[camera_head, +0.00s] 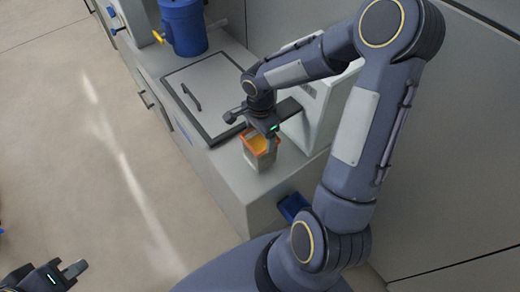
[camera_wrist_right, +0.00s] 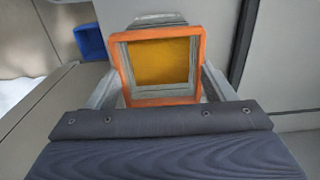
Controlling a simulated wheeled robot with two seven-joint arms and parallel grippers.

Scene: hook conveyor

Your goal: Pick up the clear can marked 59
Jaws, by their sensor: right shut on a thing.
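A clear-walled can (camera_head: 259,161) with an orange square rim and yellow-orange contents stands upright near the front edge of the grey counter. Its open top (camera_wrist_right: 160,63) faces the camera in the right wrist view. No number can be read on it. My right gripper (camera_head: 262,139) reaches down from above and is shut on the can, with one finger on each side in the wrist view. I cannot tell whether the can's base touches the counter. My left gripper (camera_head: 70,272) is at the bottom left, far from the can, cut off by the frame; its jaw opening is unclear.
A white appliance (camera_head: 322,112) stands close to the right of the can. Behind is a lidded panel with a handle (camera_head: 190,97), then a blue container (camera_head: 184,27) with a yellow spout. A blue bin (camera_head: 293,207) sits below the counter's end. Floor at left is clear.

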